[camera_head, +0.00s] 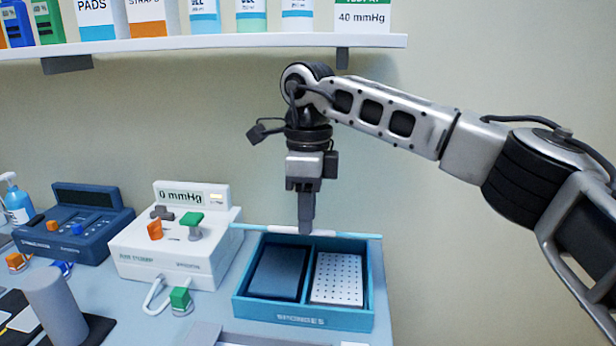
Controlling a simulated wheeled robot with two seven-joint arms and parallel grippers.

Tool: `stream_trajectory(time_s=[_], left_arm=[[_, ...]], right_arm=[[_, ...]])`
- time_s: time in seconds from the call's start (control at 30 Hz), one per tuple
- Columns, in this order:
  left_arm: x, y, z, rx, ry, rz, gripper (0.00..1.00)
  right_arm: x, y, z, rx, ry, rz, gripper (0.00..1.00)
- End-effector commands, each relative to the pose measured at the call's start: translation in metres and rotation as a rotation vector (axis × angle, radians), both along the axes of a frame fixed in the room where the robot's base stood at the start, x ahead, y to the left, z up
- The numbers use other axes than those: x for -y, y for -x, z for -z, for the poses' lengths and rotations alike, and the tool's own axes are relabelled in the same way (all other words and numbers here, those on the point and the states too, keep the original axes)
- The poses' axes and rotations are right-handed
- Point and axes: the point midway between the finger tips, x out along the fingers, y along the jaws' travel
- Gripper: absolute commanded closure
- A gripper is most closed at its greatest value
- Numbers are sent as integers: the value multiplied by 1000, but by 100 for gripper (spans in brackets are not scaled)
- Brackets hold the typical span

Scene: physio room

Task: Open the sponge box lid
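The sponge box (303,318) is a teal box marked "SPONGES" on the counter, right of centre. Its top is open, showing a dark blue sponge (277,273) in the left compartment and a white dotted one (338,279) in the right. The lid (353,235) shows as a thin teal strip with a white bar along the box's back edge, seen nearly edge-on. My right gripper (306,229) points down, its fingers together, with the tips at the white bar. Whether they touch it I cannot tell. My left gripper is not in view.
A white pressure unit (172,255) reading "0 mmHg" stands left of the box, with a dark blue unit (75,226) beyond it. A grey cylinder (54,306) stands at the front left. A loaded shelf (220,43) runs above, close to my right arm.

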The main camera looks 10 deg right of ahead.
Motion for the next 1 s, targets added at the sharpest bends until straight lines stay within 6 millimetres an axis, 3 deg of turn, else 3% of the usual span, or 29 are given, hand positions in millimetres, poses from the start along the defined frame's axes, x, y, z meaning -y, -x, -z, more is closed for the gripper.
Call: stream_trajectory(time_s=[0.23, 0.5, 0.63, 0.8, 1.0], left_arm=[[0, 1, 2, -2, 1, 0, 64], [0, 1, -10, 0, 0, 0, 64], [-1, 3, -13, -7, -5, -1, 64], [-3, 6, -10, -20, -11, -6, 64], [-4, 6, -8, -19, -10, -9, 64]], right_arm=[[0, -3, -49, 6, -2, 2, 68], [2, -7, -116, 4, -2, 3, 68], [3, -8, -139, 2, 0, 3, 68], [3, -9, -152, 0, 0, 1, 68], [4, -10, -153, 0, 0, 1, 68]])
